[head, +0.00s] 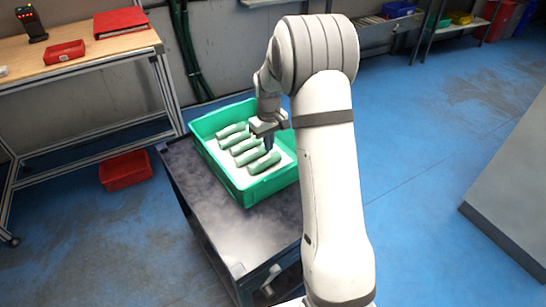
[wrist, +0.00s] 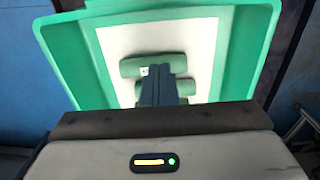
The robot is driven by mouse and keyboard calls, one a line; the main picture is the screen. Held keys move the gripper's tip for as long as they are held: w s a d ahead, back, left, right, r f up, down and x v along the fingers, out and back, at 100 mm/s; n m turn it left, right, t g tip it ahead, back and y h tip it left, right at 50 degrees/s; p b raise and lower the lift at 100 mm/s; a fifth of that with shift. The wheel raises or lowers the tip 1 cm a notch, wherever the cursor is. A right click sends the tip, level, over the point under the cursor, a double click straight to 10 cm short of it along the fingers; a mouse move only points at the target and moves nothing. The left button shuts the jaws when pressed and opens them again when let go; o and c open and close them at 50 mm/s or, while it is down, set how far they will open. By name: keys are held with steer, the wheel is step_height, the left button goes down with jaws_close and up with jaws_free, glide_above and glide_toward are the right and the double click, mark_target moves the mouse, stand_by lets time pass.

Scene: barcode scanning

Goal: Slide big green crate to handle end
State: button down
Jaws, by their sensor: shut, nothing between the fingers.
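The big green crate (head: 234,184) sits on a dark cart (head: 205,205) towards its far end in the head view. It holds several green cylindrical items (head: 264,163) on a white bottom. The cart's handle (head: 268,278) seems to be at the near end, partly behind my arm. My gripper (head: 269,148) points down into the crate near its right side, shut and empty. In the wrist view the closed fingers (wrist: 160,88) are over the crate (wrist: 75,50), close to a green item (wrist: 152,65). Whether they touch anything is unclear.
A workbench (head: 75,70) at the left holds a red bin (head: 65,53) and a scanner-like device (head: 32,24). A red crate (head: 126,170) is on the floor beside the cart. The near part of the cart top is bare. A grey block (head: 500,180) stands at the right.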

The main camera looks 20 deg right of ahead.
step_height(320, 180, down, 9)
steer(key=shift+r+b, duration=0.1)
steer(key=shift+b, duration=0.3)
steer(key=s, duration=0.1)
steer(key=s+d, duration=0.1)
steer(key=s, duration=0.1)
steer(key=shift+s, duration=0.1)
steer(key=shift+s+d, duration=0.1)
steer(key=shift+s, duration=0.25)
